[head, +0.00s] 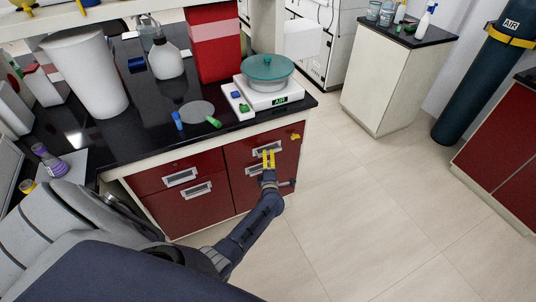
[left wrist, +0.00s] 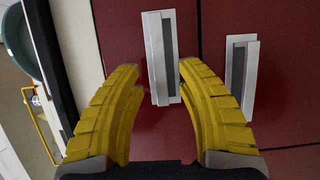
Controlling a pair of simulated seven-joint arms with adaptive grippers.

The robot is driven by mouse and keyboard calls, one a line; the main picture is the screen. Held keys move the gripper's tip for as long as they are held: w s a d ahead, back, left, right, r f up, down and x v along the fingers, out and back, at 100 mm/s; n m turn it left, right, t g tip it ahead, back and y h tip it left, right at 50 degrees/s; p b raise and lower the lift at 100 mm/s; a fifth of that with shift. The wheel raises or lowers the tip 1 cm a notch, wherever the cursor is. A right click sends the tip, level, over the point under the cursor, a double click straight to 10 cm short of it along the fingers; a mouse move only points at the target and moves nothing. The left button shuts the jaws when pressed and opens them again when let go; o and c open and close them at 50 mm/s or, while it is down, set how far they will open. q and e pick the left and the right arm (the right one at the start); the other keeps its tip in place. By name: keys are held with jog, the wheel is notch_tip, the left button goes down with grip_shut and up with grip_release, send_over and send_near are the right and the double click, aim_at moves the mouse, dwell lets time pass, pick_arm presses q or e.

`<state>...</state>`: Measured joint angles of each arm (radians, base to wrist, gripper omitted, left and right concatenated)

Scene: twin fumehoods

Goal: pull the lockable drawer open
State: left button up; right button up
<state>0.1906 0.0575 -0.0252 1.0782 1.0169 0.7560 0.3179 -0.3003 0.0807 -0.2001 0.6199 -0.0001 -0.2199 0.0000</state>
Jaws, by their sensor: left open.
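The upper right drawer (head: 242,153) of the bench has a dark red front, and a yellow key-like piece (head: 294,136) sits near its right end. Its front looks flush with the cabinet. Its silver handle (head: 266,149) also shows in the left wrist view (left wrist: 160,55), between my fingertips. My left gripper (head: 268,158) has yellow fingers, open, one on each side of this handle (left wrist: 160,72). A gap shows on the right side; contact on the left is unclear. My right gripper is not in view.
A lower drawer handle (left wrist: 241,75) is close beside my right-hand finger in the wrist view. Two more drawer handles (head: 180,177) are to the left. The black benchtop (head: 150,137) above carries a balance (head: 268,97), pens and bottles. The floor (head: 350,210) to the right is clear.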

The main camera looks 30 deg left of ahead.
pick_arm(q)
jog(key=shift+x, duration=1.35)
jog(key=shift+c, duration=0.2)
grip_shut()
